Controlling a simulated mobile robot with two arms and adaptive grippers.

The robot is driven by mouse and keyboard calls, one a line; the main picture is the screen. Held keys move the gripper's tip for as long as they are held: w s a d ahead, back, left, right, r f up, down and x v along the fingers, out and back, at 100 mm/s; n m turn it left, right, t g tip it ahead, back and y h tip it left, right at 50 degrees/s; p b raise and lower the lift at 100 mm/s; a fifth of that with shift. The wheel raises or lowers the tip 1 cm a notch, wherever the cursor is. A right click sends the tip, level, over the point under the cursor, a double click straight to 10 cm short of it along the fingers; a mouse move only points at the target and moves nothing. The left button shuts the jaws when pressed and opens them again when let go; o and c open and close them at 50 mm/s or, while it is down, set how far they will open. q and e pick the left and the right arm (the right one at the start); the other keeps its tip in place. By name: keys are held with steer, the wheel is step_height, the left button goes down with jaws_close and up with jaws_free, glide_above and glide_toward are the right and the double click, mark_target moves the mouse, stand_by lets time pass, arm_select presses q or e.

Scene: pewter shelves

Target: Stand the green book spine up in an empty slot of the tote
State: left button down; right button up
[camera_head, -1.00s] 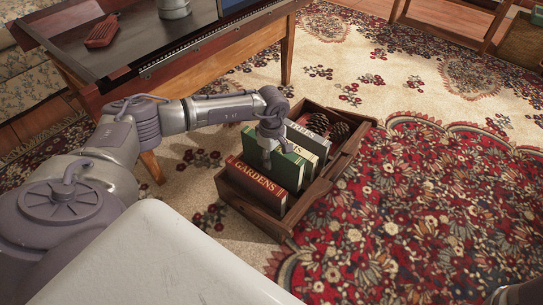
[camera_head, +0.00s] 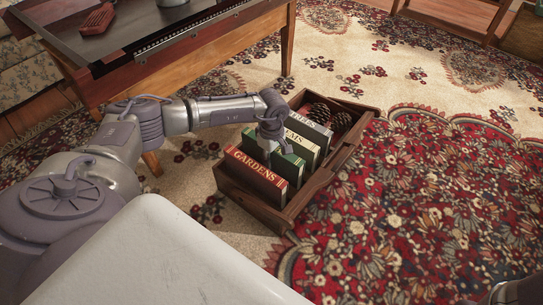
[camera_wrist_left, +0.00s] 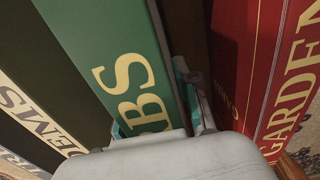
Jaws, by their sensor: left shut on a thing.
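The green book (camera_head: 288,166) stands upright in the wooden tote (camera_head: 253,207), its spine facing up, between the red GARDENS book (camera_head: 258,173) and a cream book (camera_head: 302,146). My left gripper (camera_head: 268,143) is shut on the green book. In the left wrist view, my left gripper (camera_wrist_left: 160,118) has one finger on each side of the green book (camera_wrist_left: 110,50); a dark gap lies between it and the red book (camera_wrist_left: 262,60). The green book's bottom edge is hidden inside the tote. My right gripper is not in view.
A grey-spined book (camera_head: 311,128) stands behind the cream one, and pine cones (camera_head: 322,112) lie at the tote's far end. A wooden table (camera_head: 190,62) stands close to the left. The patterned rug (camera_head: 430,200) right of the tote is open.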

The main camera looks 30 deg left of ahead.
arm_select(q)
steer(key=c, duration=0.8)
jaws_free()
steer(key=shift+o, duration=0.2)
steer(key=shift+r, duration=0.1)
step_height(320, 180, up, 12)
steer(key=shift+f, duration=0.1)
